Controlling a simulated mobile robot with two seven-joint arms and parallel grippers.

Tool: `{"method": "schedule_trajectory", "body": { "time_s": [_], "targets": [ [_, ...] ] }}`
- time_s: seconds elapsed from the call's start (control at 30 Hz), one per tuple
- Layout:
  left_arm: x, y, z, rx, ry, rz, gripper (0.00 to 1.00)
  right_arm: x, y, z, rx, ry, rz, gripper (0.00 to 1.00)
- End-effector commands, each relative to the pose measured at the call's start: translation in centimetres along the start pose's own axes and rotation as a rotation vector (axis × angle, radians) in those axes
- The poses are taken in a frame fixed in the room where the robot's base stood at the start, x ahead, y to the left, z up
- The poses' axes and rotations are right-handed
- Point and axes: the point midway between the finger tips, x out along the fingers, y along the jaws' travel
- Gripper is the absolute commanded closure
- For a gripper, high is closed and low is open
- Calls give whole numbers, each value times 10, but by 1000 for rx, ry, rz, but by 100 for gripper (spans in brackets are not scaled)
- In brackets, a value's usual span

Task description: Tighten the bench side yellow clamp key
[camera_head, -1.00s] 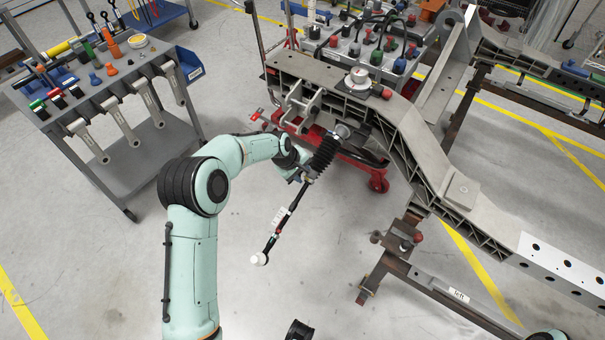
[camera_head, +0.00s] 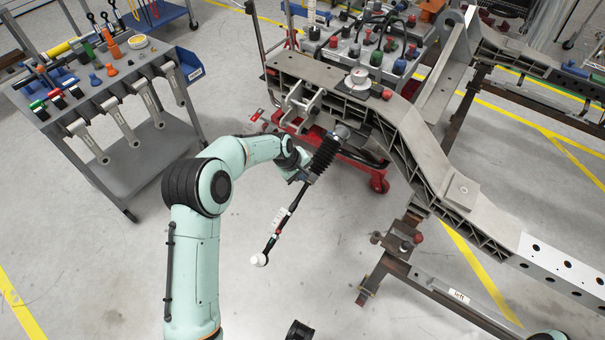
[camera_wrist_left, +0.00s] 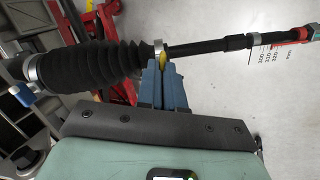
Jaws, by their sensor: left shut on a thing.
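The yellow clamp key (camera_wrist_left: 162,61) shows in the left wrist view, at the narrow end of the black ribbed boot (camera_wrist_left: 85,68), next to a metal band. My left gripper (camera_wrist_left: 161,72), with blue fingers, is shut on this key; the fingers hide part of it. In the head view my left gripper (camera_head: 304,174) is at the lower end of the boot (camera_head: 325,155), and the key is too small to make out. The tie rod (camera_head: 284,214) runs down from the boot to a white end. My right gripper is not in view.
The grey chassis frame (camera_head: 412,140) stands to the right of my left gripper. A red wheeled jack (camera_head: 378,183) is below it. A tool cart (camera_head: 125,100) stands at the left, and a bench with several coloured knobs (camera_head: 365,50) is behind. Floor around the tie rod is clear.

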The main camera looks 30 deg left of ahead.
Motion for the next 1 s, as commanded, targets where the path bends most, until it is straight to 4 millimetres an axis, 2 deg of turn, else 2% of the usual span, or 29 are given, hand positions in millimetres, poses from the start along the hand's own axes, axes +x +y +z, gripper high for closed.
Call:
{"method": "schedule_trajectory", "body": {
  "time_s": [0.27,1.0],
  "targets": [
    [0,3,0,201,0,-25,100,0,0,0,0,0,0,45],
    [0,9,4,899,0,-113,100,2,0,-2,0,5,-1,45]
  ]
}}
